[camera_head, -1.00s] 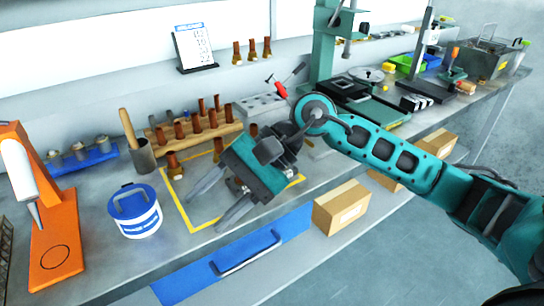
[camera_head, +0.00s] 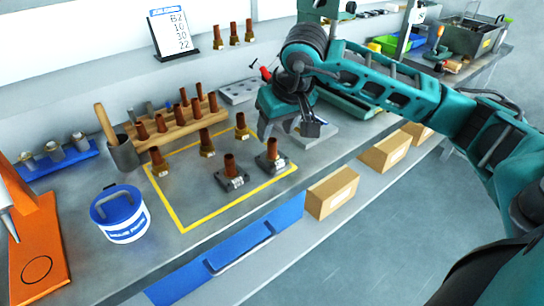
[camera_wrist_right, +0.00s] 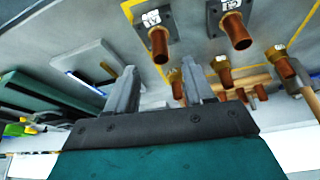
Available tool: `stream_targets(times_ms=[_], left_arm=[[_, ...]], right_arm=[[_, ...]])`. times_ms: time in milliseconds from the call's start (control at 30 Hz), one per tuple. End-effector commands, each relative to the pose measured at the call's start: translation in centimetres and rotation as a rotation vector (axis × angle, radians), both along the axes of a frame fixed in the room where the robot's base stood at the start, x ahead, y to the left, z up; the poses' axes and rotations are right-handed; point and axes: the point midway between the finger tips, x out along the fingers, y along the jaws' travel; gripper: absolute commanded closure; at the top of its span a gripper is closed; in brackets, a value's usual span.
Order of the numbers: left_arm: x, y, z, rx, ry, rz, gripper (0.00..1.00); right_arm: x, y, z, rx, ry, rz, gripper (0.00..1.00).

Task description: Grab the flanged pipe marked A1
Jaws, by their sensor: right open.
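Two flanged pipes with dark square bases stand upright inside the yellow outline, one in the middle (camera_head: 231,174) and one farther right (camera_head: 271,157). The right wrist view shows two flanged pipes at its top, one left (camera_wrist_right: 156,38) and one right (camera_wrist_right: 235,30), each with a white label on its base. The labels are too small to read, so I cannot tell which is A1. My right gripper (camera_head: 288,130) is open and empty, behind and to the right of these pipes; its two fingers (camera_wrist_right: 160,88) also show in the right wrist view. My left gripper is out of view.
Several brass-footed pipes (camera_head: 207,145) stand near the outline's back edge. A wooden rack (camera_head: 184,124) of pipes is behind. A sign (camera_head: 172,33) reads B2. Cardboard boxes (camera_head: 333,192) sit below the bench.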

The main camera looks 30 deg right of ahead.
Motion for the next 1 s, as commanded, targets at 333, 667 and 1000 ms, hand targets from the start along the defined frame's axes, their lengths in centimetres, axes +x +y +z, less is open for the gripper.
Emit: stream_targets(times_ms=[333,667,1000], left_arm=[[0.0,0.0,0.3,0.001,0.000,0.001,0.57],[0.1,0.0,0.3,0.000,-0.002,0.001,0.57],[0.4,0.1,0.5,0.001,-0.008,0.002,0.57]], right_arm=[[1.4,0.1,-4.3,0.003,0.004,0.000,0.47],[1.7,0.0,-5.0,0.002,0.000,0.001,0.47],[1.7,0.0,-5.0,0.002,0.000,0.001,0.79]])
